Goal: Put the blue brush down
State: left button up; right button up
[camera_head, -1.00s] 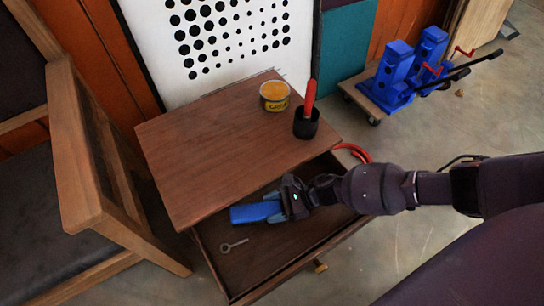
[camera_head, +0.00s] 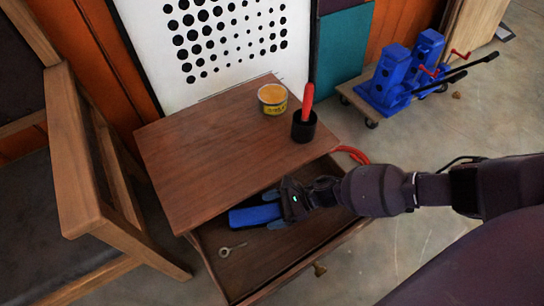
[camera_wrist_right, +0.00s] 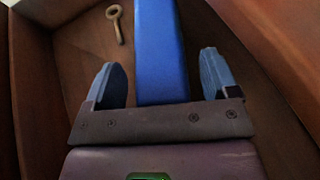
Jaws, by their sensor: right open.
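The blue brush (camera_head: 254,215) lies in the open drawer (camera_head: 262,262) of the wooden cabinet. In the right wrist view the brush (camera_wrist_right: 160,50) runs straight out between the fingers. My right gripper (camera_head: 276,209) reaches into the drawer from the right, at the brush's near end. Its two fingers (camera_wrist_right: 161,80) are open, with a gap on each side of the brush. The brush's end by the palm is hidden in the head view. My left gripper is in neither view.
A key-like metal piece (camera_head: 232,249) lies on the drawer floor, left of the gripper. On the cabinet top (camera_head: 200,155) stand a yellow tin (camera_head: 273,99) and a black cup (camera_head: 304,127) with a red handle. A wooden chair (camera_head: 85,170) is close on the left.

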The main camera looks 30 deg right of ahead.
jog(key=p+v, duration=0.2)
jog(key=v, duration=0.8)
jog(key=shift+d+r, duration=0.15)
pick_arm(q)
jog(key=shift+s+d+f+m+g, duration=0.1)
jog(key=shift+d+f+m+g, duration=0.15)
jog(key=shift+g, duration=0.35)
pick_arm(e)
jog(key=shift+s+d+r, duration=0.2)
jog(key=shift+s+d, duration=0.1)
jog(key=shift+d, duration=0.3)
